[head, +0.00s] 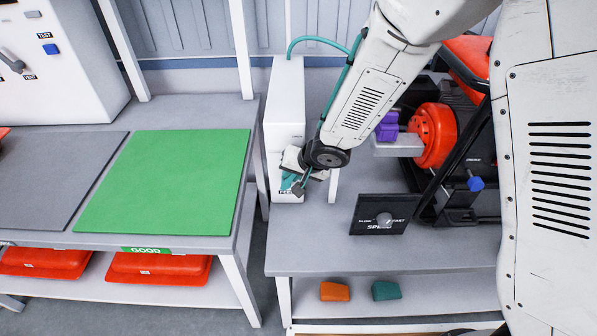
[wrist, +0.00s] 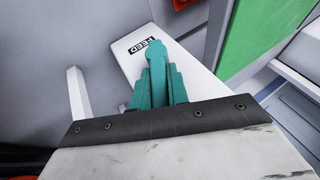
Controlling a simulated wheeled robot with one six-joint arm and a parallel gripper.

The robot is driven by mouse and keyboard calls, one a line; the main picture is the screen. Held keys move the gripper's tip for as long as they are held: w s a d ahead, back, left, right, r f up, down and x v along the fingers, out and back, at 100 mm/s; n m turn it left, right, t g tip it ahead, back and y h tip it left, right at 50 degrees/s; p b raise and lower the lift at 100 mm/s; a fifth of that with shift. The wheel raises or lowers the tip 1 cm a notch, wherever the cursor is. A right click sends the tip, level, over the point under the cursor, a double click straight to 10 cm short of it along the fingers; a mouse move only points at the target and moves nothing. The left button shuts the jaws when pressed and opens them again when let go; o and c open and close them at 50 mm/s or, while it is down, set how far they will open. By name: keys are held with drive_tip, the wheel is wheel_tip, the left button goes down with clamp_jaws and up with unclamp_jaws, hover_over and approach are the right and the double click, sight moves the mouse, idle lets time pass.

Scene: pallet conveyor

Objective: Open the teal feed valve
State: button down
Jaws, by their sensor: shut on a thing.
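The white feed cabinet (head: 285,105) stands upright at the left end of the right-hand bench. The teal feed valve (head: 287,181) is low on its front, partly covered by my gripper (head: 297,185). In the wrist view the valve's teal handle (wrist: 153,56) points toward the FEED label (wrist: 146,48) on the white cabinet face. My gripper's teal fingers stand on both sides of this handle and are shut on it. The valve's pivot is hidden behind the fingers and wrist.
A green mat (head: 165,180) lies on the left table. A gap separates the table and bench.

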drive_tip(key=shift+s+d+f, duration=0.1)
drive_tip(key=shift+s+f, duration=0.1)
drive_tip(key=shift+f, duration=0.05)
drive_tip(key=c, duration=1.4)
unclamp_jaws()
drive_tip(key=shift+o, duration=0.2)
drive_tip(key=shift+w+r, duration=0.1)
drive_tip(key=shift+r, duration=0.25)
drive_tip(key=v, duration=0.7)
drive_tip(key=shift+r, duration=0.1)
